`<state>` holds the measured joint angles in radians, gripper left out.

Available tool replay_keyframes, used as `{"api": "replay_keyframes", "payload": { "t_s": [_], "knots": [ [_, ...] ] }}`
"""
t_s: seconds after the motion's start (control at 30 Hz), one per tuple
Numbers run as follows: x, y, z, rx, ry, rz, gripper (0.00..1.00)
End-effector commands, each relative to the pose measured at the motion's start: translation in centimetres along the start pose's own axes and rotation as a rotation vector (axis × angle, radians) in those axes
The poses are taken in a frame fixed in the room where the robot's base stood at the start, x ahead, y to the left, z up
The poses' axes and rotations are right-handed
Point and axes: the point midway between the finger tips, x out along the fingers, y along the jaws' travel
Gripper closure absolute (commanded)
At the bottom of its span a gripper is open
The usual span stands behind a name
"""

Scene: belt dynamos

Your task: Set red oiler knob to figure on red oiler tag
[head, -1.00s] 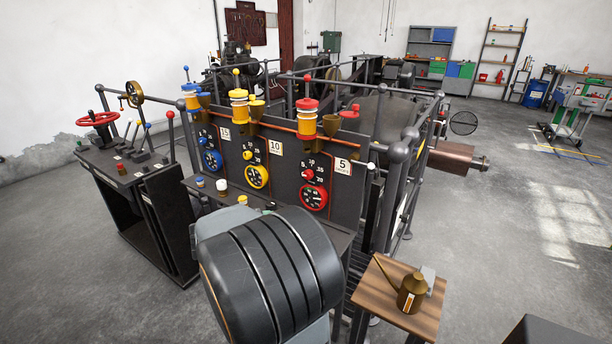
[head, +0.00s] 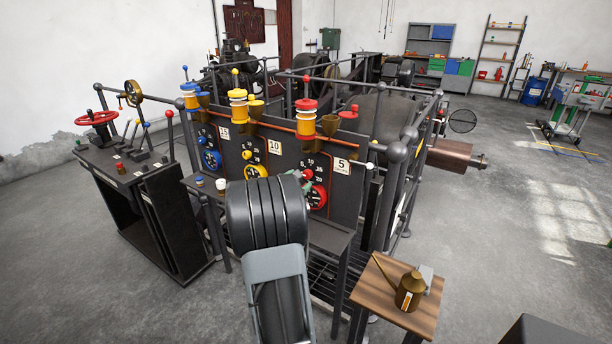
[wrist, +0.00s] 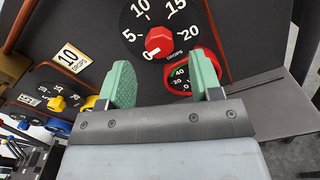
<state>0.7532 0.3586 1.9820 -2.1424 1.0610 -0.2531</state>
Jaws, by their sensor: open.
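The red oiler knob (wrist: 159,43) sits at the centre of a black dial (wrist: 180,20) marked 5, 10, 15 and 20 drops. Its white mark points to the lower left, below the 5. The knob also shows in the head view (head: 308,173), beside my gripper. The red oiler tag (head: 342,166) reads 5 in the head view, right of the dial. My gripper (wrist: 163,78) is open, with green pads apart and nothing between them. In the wrist view the knob lies just beyond the fingertips, between their lines. I see no contact.
A red-rimmed gauge (wrist: 180,77) is partly behind the right finger. A yellow knob (wrist: 57,104) and a 10 drops tag (wrist: 70,57) lie to the left. Above the panel are the red oiler (head: 306,116) and brass cups. A wooden stand (head: 385,300) holds an oil can (head: 409,290).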

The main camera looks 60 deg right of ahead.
Motion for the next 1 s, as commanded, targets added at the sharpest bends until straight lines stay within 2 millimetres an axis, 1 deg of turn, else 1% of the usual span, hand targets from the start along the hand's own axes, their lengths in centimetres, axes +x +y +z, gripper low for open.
{"api": "replay_keyframes", "payload": {
  "t_s": [0.03,0.1,0.3,0.5,0.77,0.87,1.0],
  "knots": [
    [0.9,-0.1,0.1,0.000,-0.001,-0.004,0.41],
    [1.9,-0.1,0.1,0.001,-0.001,-0.003,0.41],
    [4.0,0.0,0.0,0.001,0.001,-0.002,0.41],
    [4.8,0.0,0.0,0.001,0.000,0.000,0.41],
    [4.9,0.0,0.0,0.001,0.000,0.000,0.41],
    [4.9,0.0,0.0,0.001,0.000,-0.001,0.49],
    [4.8,0.0,0.0,0.001,0.000,-0.001,0.62]
  ]
}}
